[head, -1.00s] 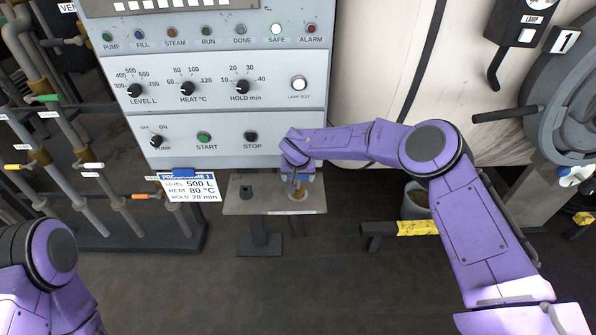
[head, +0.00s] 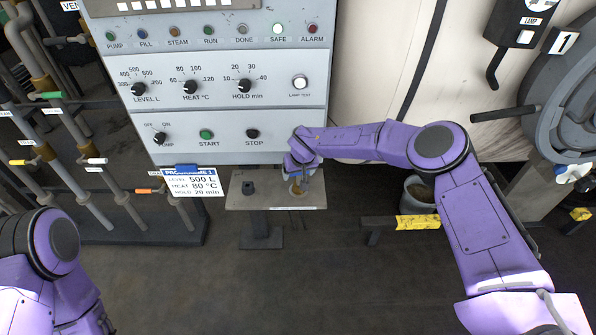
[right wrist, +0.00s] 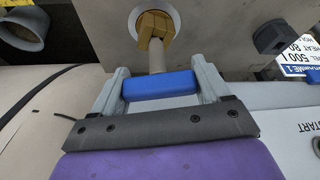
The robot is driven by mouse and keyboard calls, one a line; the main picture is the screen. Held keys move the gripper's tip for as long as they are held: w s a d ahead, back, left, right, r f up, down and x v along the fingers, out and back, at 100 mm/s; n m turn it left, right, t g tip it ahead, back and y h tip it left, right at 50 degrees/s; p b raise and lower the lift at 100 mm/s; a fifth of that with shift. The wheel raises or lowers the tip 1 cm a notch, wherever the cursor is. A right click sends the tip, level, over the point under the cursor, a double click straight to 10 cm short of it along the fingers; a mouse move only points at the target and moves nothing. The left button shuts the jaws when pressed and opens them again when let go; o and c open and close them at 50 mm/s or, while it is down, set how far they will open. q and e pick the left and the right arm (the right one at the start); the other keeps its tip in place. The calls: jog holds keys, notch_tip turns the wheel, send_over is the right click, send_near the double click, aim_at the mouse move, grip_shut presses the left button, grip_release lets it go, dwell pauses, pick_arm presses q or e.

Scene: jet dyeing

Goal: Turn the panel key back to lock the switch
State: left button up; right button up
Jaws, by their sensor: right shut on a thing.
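My right gripper (head: 298,180) is over the right part of a small grey shelf (head: 240,203) below the control panel (head: 225,150). In the right wrist view, my right gripper (right wrist: 160,82) is shut on the blue handle (right wrist: 160,86) of the key, one finger at each end. A grey shaft (right wrist: 156,58) runs from the handle to a brass piece (right wrist: 156,28) inside a pale ring (right wrist: 135,22) on the shelf. In the head view the gripper mostly hides the key. My left arm shows at lower left, but its gripper is out of view.
The panel has a pump switch (head: 160,139), a start button (head: 206,134) and a stop button (head: 252,133). A dark knob (head: 248,188) stands on the shelf's left part. A programme card (head: 192,183) hangs left. Pipes stand left; a bucket (head: 418,196) is at right.

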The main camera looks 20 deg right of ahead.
jog(key=shift+s+n+p, duration=0.1)
jog(key=shift+n+p, duration=0.2)
jog(key=shift+n, duration=0.1)
jog(key=shift+f+n+y, duration=0.2)
jog(key=shift+n+y, duration=0.4)
jog(key=shift+n, duration=0.4)
jog(key=o, duration=1)
jog(key=shift+o, duration=0.3)
jog(key=shift+r, duration=0.1)
